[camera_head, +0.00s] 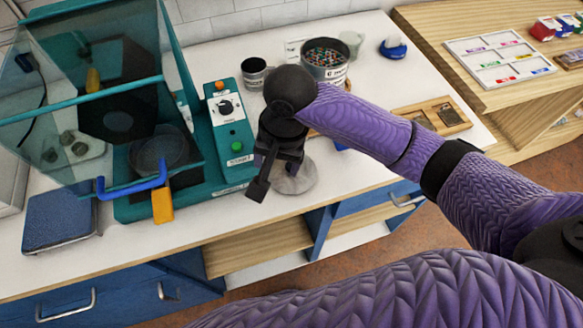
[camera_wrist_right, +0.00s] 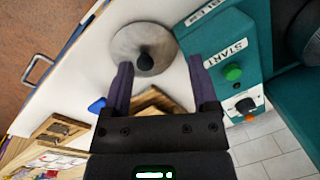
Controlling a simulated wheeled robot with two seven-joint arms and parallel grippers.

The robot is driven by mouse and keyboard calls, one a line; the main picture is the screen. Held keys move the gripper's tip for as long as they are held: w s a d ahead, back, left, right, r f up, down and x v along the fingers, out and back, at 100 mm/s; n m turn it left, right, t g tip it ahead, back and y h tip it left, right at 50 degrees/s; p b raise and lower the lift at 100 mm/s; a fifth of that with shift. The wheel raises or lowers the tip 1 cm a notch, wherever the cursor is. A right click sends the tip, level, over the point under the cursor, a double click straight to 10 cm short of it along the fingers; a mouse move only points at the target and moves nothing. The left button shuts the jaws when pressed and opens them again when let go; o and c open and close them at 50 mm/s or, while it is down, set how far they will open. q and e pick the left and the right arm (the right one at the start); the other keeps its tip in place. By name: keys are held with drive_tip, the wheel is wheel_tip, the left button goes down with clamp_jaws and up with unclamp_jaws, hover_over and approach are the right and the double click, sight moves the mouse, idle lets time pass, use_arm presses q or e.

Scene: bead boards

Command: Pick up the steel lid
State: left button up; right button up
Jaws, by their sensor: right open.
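The steel lid (camera_wrist_right: 128,46) is a round grey disc with a black knob in its middle. I cannot tell the exact height of the fingers over the lid. My left gripper is not in view.
The teal machine's control panel (camera_head: 230,130) stands close left of the gripper. A dark cup (camera_head: 254,74) and a tin of beads (camera_head: 325,62) stand behind. A wooden tray (camera_head: 463,117) lies to the right. The worktop's front edge is near the lid.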

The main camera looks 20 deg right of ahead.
sight(279, 176)
drive_tip(key=w+d+m, duration=0.1)
drive_tip(key=d+r+m+h, duration=0.1)
drive_tip(key=w+d+r+m, duration=0.1)
drive_tip(key=shift+w+d+r+m+h+b, duration=0.1)
drive_tip(key=shift+w+d+m+h+b, duration=0.15)
drive_tip(key=shift+w+m+h+b, duration=0.05)
drive_tip(key=f+b, duration=0.1)
drive_tip(key=f, duration=0.2)
drive_tip(key=f+b, duration=0.1)
drive_tip(key=f, duration=0.2)
drive_tip(key=f+b, duration=0.2)
drive_tip(key=f, duration=0.1)
drive_tip(key=shift+w, duration=0.25)
drive_tip(key=shift+c, duration=0.2)
clamp_jaws()
